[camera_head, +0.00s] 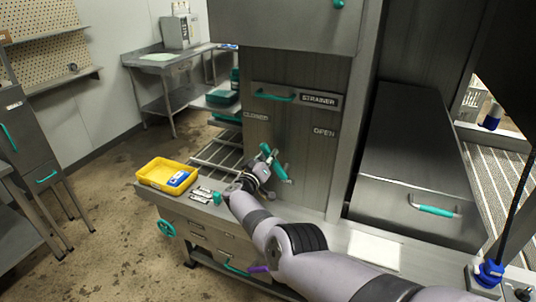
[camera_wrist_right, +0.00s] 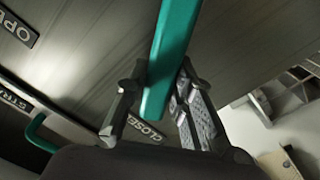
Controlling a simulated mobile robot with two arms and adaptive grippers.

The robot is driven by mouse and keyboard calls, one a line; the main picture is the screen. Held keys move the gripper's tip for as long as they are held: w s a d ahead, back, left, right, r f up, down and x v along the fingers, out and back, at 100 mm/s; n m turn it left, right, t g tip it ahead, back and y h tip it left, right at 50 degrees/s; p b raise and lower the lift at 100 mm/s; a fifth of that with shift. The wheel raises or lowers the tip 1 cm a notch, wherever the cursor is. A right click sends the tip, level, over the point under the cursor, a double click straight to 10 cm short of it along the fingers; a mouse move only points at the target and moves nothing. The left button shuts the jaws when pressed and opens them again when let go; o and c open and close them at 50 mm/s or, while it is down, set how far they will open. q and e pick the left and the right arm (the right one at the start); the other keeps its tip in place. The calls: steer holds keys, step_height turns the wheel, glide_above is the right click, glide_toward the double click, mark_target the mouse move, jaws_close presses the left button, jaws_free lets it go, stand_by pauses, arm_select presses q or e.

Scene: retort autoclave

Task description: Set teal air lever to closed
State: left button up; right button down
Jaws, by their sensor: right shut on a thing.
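The teal air lever (camera_head: 275,165) is on the grey metal panel, between and below the labels CLOSED (camera_head: 256,117) and OPEN (camera_head: 323,132). It slants up and to the left, its upper end pointing more toward CLOSED. My right gripper (camera_head: 262,168) is shut on the lever. In the right wrist view the lever (camera_wrist_right: 172,50) runs between the two fingers of the right gripper (camera_wrist_right: 155,100), and the CLOSED label (camera_wrist_right: 147,129) shows behind it, partly covered. My left gripper is not in view.
A teal handle (camera_head: 274,96) beside the STRAINER label (camera_head: 318,101) is above the lever. A yellow bin (camera_head: 153,182) with a blue item stands on the ledge at left. A metal box with a teal handle (camera_head: 434,210) is at right. A wire rack (camera_head: 215,155) lies beside the panel.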

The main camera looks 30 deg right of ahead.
stand_by(0.5)
steer(key=c, duration=1.4)
jaws_free()
steer(key=shift+w+a, duration=0.1)
steer(key=shift+o, duration=0.2)
steer(key=shift+r, duration=0.1)
steer(key=shift+a+r, duration=0.1)
steer(key=shift+r, duration=1.15)
step_height(320, 180, up, 7)
steer(key=shift+r, duration=0.15)
